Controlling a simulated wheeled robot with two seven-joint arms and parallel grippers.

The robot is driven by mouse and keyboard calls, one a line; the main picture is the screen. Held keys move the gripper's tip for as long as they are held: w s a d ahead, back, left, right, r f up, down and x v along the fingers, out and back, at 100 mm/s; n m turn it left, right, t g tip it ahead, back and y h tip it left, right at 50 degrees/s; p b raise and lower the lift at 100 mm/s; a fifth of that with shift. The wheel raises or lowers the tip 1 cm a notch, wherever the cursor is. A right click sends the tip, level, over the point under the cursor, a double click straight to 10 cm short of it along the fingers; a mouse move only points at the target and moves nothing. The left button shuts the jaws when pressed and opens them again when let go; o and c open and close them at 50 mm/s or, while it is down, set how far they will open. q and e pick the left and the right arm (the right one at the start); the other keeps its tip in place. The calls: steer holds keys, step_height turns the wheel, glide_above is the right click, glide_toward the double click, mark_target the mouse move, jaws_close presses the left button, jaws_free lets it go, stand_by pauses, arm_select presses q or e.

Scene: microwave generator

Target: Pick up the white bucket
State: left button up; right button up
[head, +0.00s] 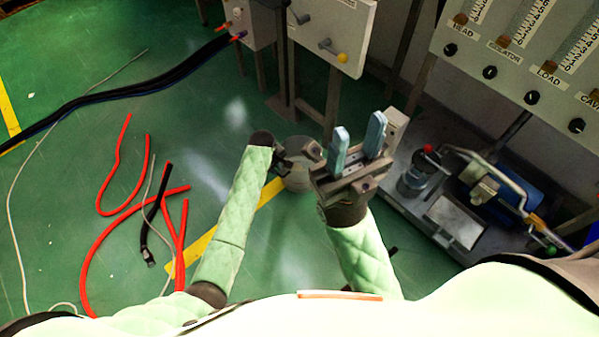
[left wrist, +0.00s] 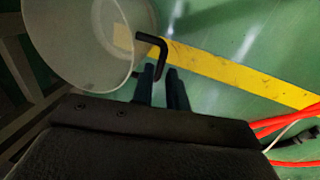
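The white bucket (head: 298,178) stands on the green floor in the middle of the head view, partly hidden by my left gripper. In the left wrist view the round, see-through bucket (left wrist: 85,45) fills the upper left, with a black bent handle (left wrist: 150,40) on its side.
A metal stand with a panel (head: 335,35) is behind the bucket. A bench (head: 430,220) with a blue motor-like part (head: 510,190) is at the right, under a gauge panel (head: 520,75). Red hoses (head: 115,235) and black cables (head: 150,90) lie on the floor at the left.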

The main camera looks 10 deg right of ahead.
arm_select(q)
step_height(320, 180, down, 7)
steer(key=w+b, duration=0.1)
steer(key=b, duration=0.1)
steer(key=shift+d+b, duration=0.3)
steer(key=shift+d, duration=0.05)
steer(key=shift+r, duration=0.15)
jaws_close()
